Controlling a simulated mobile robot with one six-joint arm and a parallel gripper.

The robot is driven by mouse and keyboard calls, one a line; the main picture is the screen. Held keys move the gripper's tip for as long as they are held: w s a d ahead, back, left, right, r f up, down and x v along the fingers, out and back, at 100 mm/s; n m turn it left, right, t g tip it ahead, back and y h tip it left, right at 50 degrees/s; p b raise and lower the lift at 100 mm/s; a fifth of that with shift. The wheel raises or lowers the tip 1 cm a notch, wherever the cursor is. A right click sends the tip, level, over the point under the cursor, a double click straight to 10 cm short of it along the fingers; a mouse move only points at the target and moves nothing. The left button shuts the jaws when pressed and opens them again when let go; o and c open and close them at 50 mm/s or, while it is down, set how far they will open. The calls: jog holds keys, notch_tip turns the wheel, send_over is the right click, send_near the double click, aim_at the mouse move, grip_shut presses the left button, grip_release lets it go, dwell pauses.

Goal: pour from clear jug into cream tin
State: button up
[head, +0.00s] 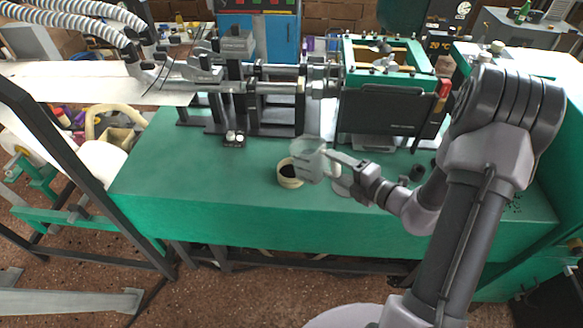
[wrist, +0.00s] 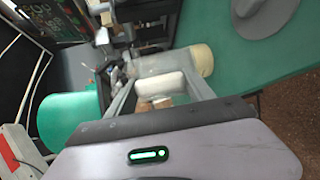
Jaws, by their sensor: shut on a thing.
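The clear jug (head: 308,158) is see-through and pale, and it hangs beside and partly above the cream tin in the head view. It looks tilted, but its exact angle is hard to tell. My gripper (head: 332,157) is shut on the jug from the right. The cream tin (head: 290,182) stands upright on the green bench, with a dark inside. In the wrist view, the jug (wrist: 150,66) shows beyond my gripper (wrist: 160,98), and the cream tin (wrist: 204,60) is just past it. Whether anything is flowing cannot be told.
The green bench (head: 210,180) is clear left of the tin. Machinery with metal shafts (head: 275,88) and a black-fronted housing (head: 385,117) stands behind. A small dark cylinder (head: 417,173) stands to the right.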

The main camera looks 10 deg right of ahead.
jog(key=shift+a+r, duration=0.15)
jog(key=f, duration=0.1)
jog(key=f+t, duration=0.1)
jog(key=f+t+y, duration=0.1)
jog(key=shift+w+f+m, duration=0.2)
jog(key=shift+w+m, duration=0.1)
jog(key=shift+w, duration=0.05)
jog(key=shift+s+a+r+t, duration=0.15)
jog(key=shift+a+r+t, duration=0.05)
jog(key=shift+r+t, duration=0.1)
jog(key=shift+r+p, duration=0.45)
jog(key=shift+p, duration=0.1)
notch_tip(320, 180, up, 3)
jog(key=p, duration=0.3)
jog(key=shift+r, duration=0.15)
jog(key=shift+d+f, duration=0.1)
jog(key=shift+f, duration=0.1)
